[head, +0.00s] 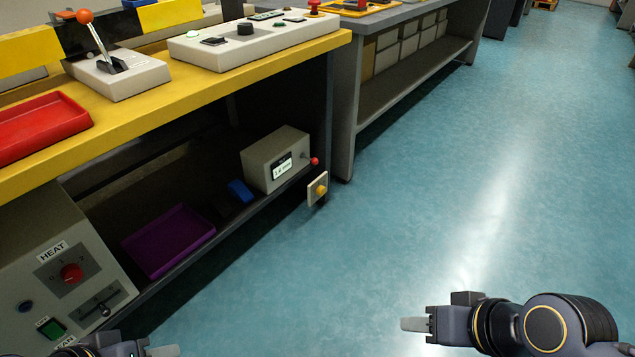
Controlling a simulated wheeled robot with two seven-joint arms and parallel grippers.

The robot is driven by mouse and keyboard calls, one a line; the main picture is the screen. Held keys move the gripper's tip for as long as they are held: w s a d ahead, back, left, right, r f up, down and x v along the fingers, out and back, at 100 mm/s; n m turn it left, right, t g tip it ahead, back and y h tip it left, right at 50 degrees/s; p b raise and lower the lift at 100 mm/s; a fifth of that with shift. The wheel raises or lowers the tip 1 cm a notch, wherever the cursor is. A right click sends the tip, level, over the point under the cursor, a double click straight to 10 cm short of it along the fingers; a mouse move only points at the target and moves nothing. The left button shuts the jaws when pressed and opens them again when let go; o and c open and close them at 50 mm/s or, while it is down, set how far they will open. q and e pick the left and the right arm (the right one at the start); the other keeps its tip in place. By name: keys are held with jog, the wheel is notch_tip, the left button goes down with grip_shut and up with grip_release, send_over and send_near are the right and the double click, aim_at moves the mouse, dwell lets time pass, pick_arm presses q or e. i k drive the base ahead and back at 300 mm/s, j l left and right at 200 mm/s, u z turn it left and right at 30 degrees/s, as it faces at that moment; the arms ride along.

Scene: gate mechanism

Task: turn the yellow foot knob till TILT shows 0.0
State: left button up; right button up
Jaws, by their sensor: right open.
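The yellow foot knob (321,190) sits on a small pale plate (312,188) low at the right front corner of the yellow-topped bench. A grey box (262,156) on the lower shelf has a small lit display (283,168); its text is too small to read surely, and I cannot tell whether it is TILT. My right gripper (404,324) is open and empty over the floor, right of and nearer than the knob. My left gripper (153,350) shows only partly at the bottom edge, well away from the knob; its jaw opening is unclear.
A red knob (315,161) sticks out from the grey box just above the yellow one. A purple tray (168,240) and a blue item (240,190) lie on the lower shelf. A HEAT panel (62,262) stands front left. The blue floor (440,190) on the right is clear.

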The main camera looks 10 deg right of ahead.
aim_at(320, 190)
jog(key=i+l+u, duration=0.1)
jog(key=u, duration=0.3)
jog(key=i+l+u, duration=0.15)
jog(key=u, duration=0.3)
jog(key=i+l+u, duration=0.1)
jog(key=l, duration=0.3)
jog(key=i+l+u, duration=0.1)
jog(key=i+l, duration=0.15)
jog(key=l, duration=0.15)
jog(key=i+l+u, duration=0.1)
jog(key=l, duration=0.3)
jog(key=i+l+u, duration=0.1)
jog(key=l, duration=0.3)
jog(key=i+l+u, duration=0.1)
jog(key=l, duration=0.35)
jog(key=i, duration=0.05)
